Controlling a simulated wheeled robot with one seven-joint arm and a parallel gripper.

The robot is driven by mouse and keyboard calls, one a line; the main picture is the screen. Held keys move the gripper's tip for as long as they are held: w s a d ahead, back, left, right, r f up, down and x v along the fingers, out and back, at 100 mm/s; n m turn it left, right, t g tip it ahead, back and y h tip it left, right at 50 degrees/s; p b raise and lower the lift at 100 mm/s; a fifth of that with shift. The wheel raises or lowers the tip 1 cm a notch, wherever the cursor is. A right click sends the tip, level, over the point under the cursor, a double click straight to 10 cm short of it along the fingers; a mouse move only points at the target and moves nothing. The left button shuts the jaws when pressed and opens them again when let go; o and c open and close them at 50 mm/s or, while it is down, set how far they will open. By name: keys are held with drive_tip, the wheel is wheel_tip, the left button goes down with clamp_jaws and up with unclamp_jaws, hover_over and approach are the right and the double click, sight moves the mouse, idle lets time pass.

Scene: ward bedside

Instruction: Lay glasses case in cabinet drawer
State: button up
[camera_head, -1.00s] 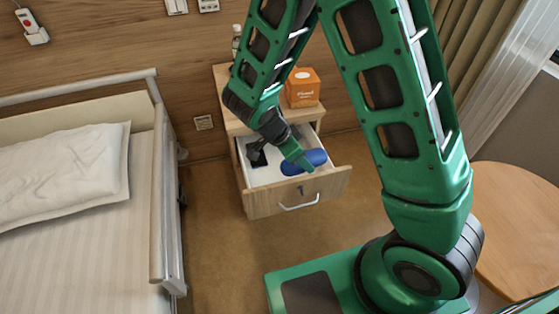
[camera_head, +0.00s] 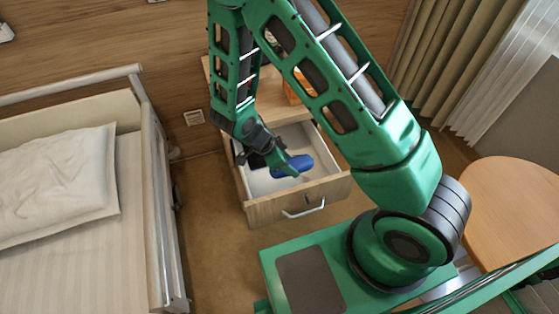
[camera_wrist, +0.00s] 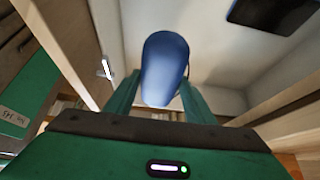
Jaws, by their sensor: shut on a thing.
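The glasses case (camera_head: 292,166) is blue and rounded. It shows close up in the wrist view (camera_wrist: 165,68), between the two green fingers. My gripper (camera_head: 295,164) is shut on the case and holds it within the outline of the open cabinet drawer (camera_head: 298,208). The drawer has a pale inside, a wooden front and a metal handle. I cannot tell whether the case touches the drawer floor. Part of the drawer's inside is hidden behind my gripper and wrist.
A dark flat object (camera_wrist: 272,12) lies in the drawer beside the case. An orange box (camera_head: 297,88) on the cabinet top (camera_head: 275,100) is partly hidden by my arm. The bed (camera_head: 80,215) stands left, and a round wooden table (camera_head: 510,215) stands right.

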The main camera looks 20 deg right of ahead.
wheel_tip(320, 180, down, 11)
drive_tip(key=shift+r, duration=0.2)
idle(0.5)
drive_tip(key=o, duration=1.1)
